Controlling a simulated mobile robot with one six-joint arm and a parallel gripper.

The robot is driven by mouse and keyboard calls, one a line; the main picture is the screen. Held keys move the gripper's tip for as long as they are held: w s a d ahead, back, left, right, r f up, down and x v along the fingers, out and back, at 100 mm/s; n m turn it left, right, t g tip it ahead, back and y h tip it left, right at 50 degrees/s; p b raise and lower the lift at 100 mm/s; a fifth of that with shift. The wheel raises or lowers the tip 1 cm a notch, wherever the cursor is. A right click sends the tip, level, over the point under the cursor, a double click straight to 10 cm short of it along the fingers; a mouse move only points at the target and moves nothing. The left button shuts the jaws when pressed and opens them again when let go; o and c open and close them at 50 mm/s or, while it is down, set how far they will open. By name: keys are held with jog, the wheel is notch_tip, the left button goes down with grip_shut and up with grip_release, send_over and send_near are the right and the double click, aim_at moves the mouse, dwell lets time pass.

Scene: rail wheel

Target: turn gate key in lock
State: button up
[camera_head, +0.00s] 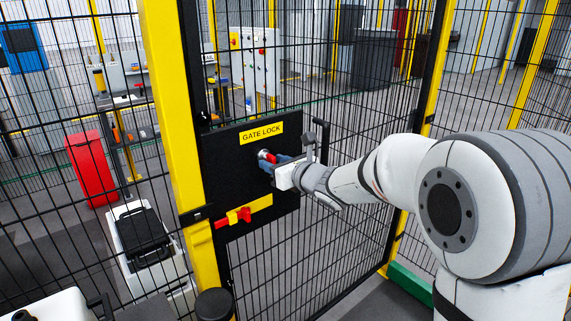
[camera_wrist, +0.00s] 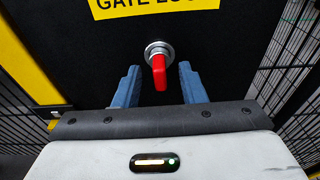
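The gate lock is a round silver cylinder (camera_wrist: 158,50) on a black plate (camera_head: 222,157) under a yellow "GATE LOCK" label (camera_head: 261,133). A red key (camera_wrist: 159,74) sits in the lock, its handle pointing downward in the wrist view. It also shows in the head view (camera_head: 269,157). My gripper (camera_wrist: 157,84) is open. Its two blue-grey fingers stand either side of the key handle, with a visible gap on both sides. In the head view my gripper (camera_head: 275,163) is in front of the plate, reaching in from the right.
A yellow bar with a red handle (camera_head: 238,216) is on the gate below the lock. A yellow post (camera_head: 181,150) stands left of the plate. Black mesh fencing surrounds the gate. A red case (camera_head: 91,168) and a white-and-black unit (camera_head: 141,240) are seen through the mesh.

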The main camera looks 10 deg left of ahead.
jog(key=shift+w+a, duration=0.15)
jog(key=shift+a, duration=0.05)
grip_shut()
dwell(0.3)
